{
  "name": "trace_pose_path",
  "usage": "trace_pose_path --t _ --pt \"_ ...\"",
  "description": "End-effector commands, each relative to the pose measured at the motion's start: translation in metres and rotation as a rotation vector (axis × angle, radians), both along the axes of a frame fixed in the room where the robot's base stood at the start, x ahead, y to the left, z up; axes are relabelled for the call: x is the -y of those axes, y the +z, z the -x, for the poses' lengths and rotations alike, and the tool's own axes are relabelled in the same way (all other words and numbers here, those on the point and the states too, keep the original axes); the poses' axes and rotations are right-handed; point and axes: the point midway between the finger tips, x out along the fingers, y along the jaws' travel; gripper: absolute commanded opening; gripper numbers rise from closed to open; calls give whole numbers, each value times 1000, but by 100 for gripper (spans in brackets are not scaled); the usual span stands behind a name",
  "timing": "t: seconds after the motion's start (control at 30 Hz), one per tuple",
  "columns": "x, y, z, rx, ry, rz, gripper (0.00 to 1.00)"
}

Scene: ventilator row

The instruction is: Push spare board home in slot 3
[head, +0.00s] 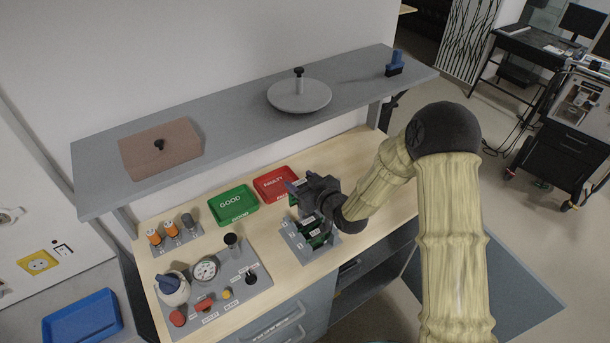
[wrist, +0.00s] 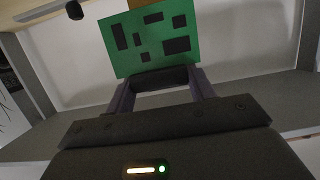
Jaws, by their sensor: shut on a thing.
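My gripper (head: 296,187) is shut on a green circuit board with dark chips. In the wrist view the board (wrist: 150,38) stands out beyond the fingers, with a dark edge piece (wrist: 160,78) between them. In the head view the gripper is above and behind the grey slotted rack (head: 291,241) on the bench, and the held board is mostly hidden. The rack holds green boards (head: 318,240) in its front part. My gripper and wrist cover its rear part, so I cannot tell which slot lies beneath the held board.
A green GOOD tray (head: 233,203) and a red FAULTY tray (head: 276,184) lie behind the rack. A control panel (head: 215,280) with knobs and a gauge is to its left. A grey shelf (head: 230,115) overhangs the bench's back.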

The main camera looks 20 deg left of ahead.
Motion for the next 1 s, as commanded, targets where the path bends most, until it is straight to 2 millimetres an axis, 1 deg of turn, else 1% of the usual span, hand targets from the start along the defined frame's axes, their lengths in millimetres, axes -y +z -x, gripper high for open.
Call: trace_pose_path --t 0.37,0.47,0.8,1.0 --pt "0 -3 0 0 1 0 32" --pt "0 -9 0 -2 1 0 32" --pt "0 -40 1 -2 1 0 32" --pt "0 -48 0 0 0 0 32"
